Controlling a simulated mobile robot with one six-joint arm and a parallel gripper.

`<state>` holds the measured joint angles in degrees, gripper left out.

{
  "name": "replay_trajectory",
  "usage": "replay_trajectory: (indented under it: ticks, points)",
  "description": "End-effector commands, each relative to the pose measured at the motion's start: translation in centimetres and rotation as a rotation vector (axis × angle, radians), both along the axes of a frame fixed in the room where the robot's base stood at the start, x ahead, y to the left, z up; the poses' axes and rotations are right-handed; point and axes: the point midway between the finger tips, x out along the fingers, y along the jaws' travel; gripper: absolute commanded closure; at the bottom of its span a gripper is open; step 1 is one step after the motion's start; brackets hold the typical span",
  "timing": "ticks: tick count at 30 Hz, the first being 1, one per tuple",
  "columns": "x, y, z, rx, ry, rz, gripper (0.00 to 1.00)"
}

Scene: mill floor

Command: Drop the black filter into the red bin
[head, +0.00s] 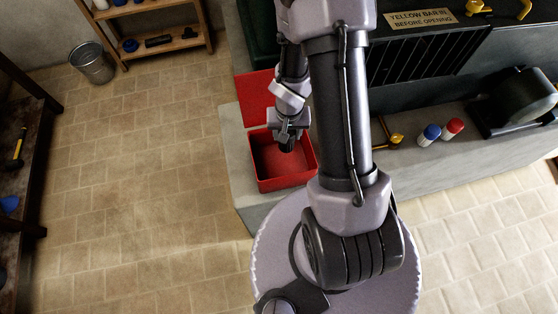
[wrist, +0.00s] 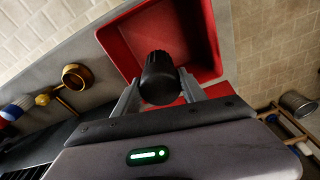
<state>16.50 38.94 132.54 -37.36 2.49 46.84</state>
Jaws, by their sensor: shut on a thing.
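The red bin (head: 264,184) stands open on the grey ledge, with its lid raised at the back. It also fills the upper middle of the wrist view (wrist: 215,35). My gripper (head: 288,139) is over the bin's back part in the head view. In the wrist view my gripper (wrist: 158,88) is shut on the black filter (wrist: 160,75), a dark ribbed cylinder between the two grey fingers. The filter (head: 286,148) shows small and dark below the fingers in the head view, over the bin's opening. How far it is above the bin's floor I cannot tell.
On the ledge (head: 237,165) to the right stand a brass fitting (head: 391,137), a blue-topped container (head: 430,134) and a red-topped one (head: 453,128). A dark machine with a warning sign (head: 421,19) rises behind. A metal bucket (head: 92,63) and wooden shelf are at back left.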

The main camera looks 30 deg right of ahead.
Motion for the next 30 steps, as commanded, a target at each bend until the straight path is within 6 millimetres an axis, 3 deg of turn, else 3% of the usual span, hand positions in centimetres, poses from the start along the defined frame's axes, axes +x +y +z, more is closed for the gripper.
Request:
replay_trajectory:
  ticks: [1,6,15,16,19,27,30]
  points:
    - [0.0,0.0,-1.5,0.000,0.000,0.001,0.96]
    - [0.0,0.0,-4.1,0.000,0.000,0.001,0.96]
    - [0.0,0.0,-4.3,0.000,0.000,0.000,0.96]
    - [0.0,0.0,-4.3,0.000,0.000,0.000,0.46]
    - [0.0,0.0,-4.3,0.000,0.000,0.000,0.26]
    - [0.0,0.0,-4.2,0.000,0.000,0.000,0.26]
    - [-0.1,0.0,-3.1,0.000,0.000,0.000,0.26]
